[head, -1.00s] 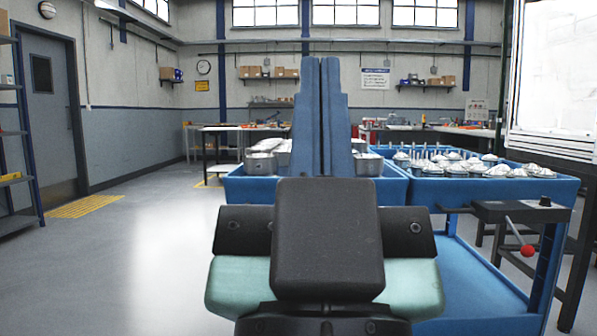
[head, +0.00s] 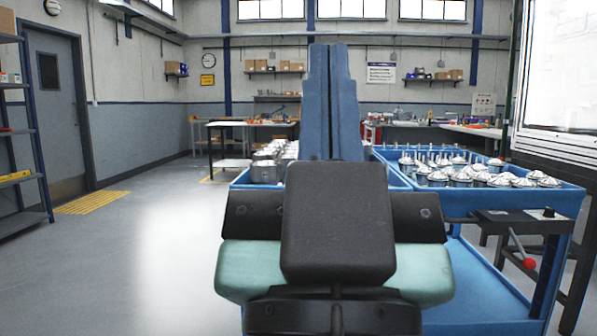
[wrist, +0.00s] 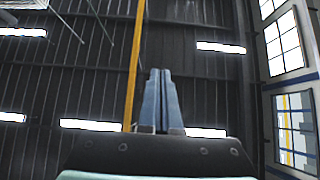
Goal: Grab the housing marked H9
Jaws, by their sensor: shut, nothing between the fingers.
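My gripper (head: 333,60) stands upright in the middle of the head view, its two long blue fingers pressed together with nothing between them. In the wrist view my gripper (wrist: 163,85) points up toward the ceiling, away from any housing. Metal housings (head: 466,172) stand in several rows in the right part of a blue cart. More housings (head: 268,165) sit at the cart's left, partly hidden behind my gripper. No H9 marking is readable on any of them, so I cannot tell which one it is.
The blue cart (head: 470,215) stands ahead, with a dark side bracket and a red-knobbed lever (head: 529,263) at its right. A white-panelled machine (head: 569,75) rises at the far right. A table (head: 228,128) stands behind. The floor at left is clear.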

